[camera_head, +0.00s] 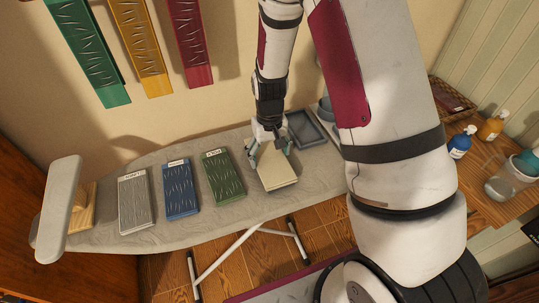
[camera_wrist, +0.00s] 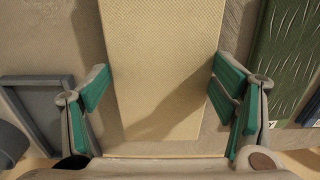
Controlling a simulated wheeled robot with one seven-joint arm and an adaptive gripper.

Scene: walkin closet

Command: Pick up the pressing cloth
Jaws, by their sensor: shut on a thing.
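The pressing cloth (camera_head: 281,177) is a cream, folded rectangle with a fine weave, on the grey ironing board (camera_head: 205,232). In the wrist view the cloth (camera_wrist: 163,60) runs up the middle of the picture between my fingers. My gripper (camera_head: 270,152) points down over the cloth's far part, shut on it. In the wrist view the teal pads of my gripper (camera_wrist: 160,92) stand at the cloth's left and right edges. Whether the cloth is clear of the board cannot be told.
A wooden counter at right holds bottles (camera_head: 460,143). Coloured strips (camera_head: 140,45) hang on the wall.

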